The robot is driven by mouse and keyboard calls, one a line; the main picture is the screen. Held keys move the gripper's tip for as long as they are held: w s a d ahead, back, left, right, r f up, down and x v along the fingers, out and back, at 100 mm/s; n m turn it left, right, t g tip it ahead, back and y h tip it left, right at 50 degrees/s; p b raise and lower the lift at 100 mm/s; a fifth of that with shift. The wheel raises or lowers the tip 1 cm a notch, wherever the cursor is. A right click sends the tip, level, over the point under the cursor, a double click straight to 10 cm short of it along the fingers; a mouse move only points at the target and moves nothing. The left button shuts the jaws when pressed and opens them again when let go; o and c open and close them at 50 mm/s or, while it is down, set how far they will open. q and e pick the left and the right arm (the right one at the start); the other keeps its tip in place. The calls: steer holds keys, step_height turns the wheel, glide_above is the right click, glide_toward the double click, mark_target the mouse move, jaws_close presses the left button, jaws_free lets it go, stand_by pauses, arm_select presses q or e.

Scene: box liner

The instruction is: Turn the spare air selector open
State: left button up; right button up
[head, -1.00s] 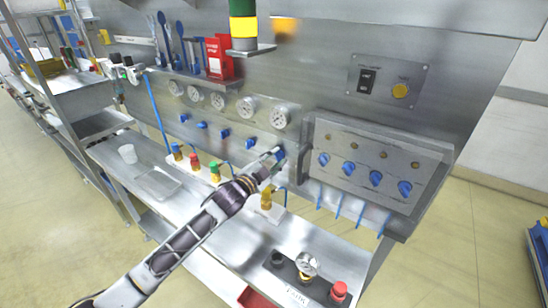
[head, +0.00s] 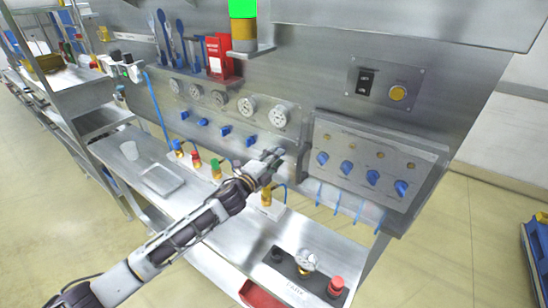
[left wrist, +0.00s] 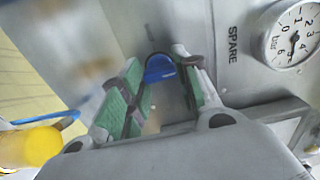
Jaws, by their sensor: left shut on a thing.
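The spare air selector is a small blue knob (left wrist: 160,72) on the steel panel, beside the word SPARE in the left wrist view. My left gripper (left wrist: 158,62) is shut on it, with green-padded fingers on both sides. In the head view my left gripper (head: 275,158) reaches the right end of the row of blue selectors and hides this knob. A pressure gauge (left wrist: 293,36) sits beside the label. The knob's exact turn angle is hard to tell. My right gripper is not in view.
Several blue selectors (head: 225,130) sit left under gauges. A panel with blue knobs (head: 372,178) is on the right. Small valves (head: 216,170) and a gauge block (head: 305,262) stand on the shelf below. A signal lamp (head: 243,10) glows green.

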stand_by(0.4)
arm_select(q)
steer(key=o, duration=1)
steer(key=shift+s, duration=0.1)
steer(key=v, duration=1.1)
steer(key=shift+s+a, duration=0.25)
steer(key=shift+s, duration=0.05)
steer(key=shift+f, duration=0.1)
